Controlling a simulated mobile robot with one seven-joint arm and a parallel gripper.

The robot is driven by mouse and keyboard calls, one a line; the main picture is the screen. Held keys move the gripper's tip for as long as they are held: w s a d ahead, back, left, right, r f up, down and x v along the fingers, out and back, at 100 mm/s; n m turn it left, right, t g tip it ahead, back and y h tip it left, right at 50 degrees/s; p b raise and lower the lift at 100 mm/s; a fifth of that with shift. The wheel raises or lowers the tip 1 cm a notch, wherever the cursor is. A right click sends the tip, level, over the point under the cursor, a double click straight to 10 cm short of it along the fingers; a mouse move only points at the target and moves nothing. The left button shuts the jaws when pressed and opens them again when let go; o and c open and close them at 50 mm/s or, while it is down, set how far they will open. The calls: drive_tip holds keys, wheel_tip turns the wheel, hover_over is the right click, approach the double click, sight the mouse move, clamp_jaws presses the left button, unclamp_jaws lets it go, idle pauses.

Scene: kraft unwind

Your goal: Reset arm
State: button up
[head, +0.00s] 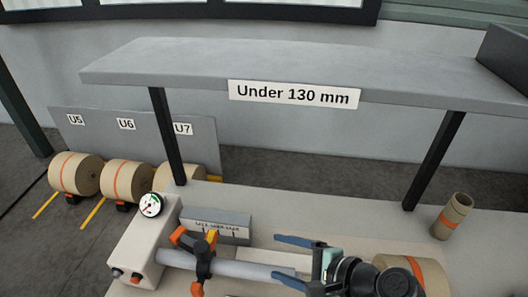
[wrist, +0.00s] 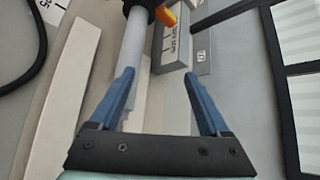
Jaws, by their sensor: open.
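My gripper (head: 275,257) is low in the head view, right of centre, with its two blue fingers spread apart and pointing left. In the wrist view the open fingers (wrist: 158,73) have nothing between them but a view of the bench beyond. A pale grey shaft (head: 222,267) runs from a beige housing (head: 138,243) toward my gripper. It also shows in the wrist view (wrist: 131,45), near the left finger. An orange and black clamp (head: 204,257) sits around the shaft. My wrist and forearm hide part of the bench.
A grey shelf (head: 190,63) labelled "Under 130 mm" spans above the bench on black posts. A kraft roll (head: 433,272) is behind my arm, and a small core (head: 455,213) stands at right. A grey labelled block (head: 232,220) and a dial gauge (head: 151,204) stand left. Rolls (head: 78,174) sit at floor level.

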drive_tip(key=w+a+r+n+t+h, duration=0.1)
drive_tip(key=w+r+n+t+h, duration=0.1)
drive_tip(key=w+r+n+h, duration=0.3)
drive_tip(key=w+r+n+t+h, duration=0.1)
drive_tip(key=w+r+n+t, duration=0.1)
drive_tip(key=r+n, duration=0.35)
drive_tip(key=s+a+r+n+t+h, duration=0.1)
drive_tip(key=a+r+n+t, duration=0.15)
drive_tip(key=r, duration=0.65)
drive_tip(key=s+a+r+n+t+h, duration=0.15)
drive_tip(key=r+t, duration=0.25)
drive_tip(key=r, duration=0.6)
drive_tip(key=s+r+t, duration=0.5)
drive_tip(key=s+r, duration=0.1)
drive_tip(key=r, duration=0.6)
drive_tip(key=s+d+r+t, duration=0.1)
drive_tip(key=s+r+t, duration=0.3)
drive_tip(key=r, duration=0.9)
drive_tip(key=shift+s+n+t+h, duration=0.35)
drive_tip(key=shift+s+n, duration=0.1)
drive_tip(key=shift+s, duration=0.8)
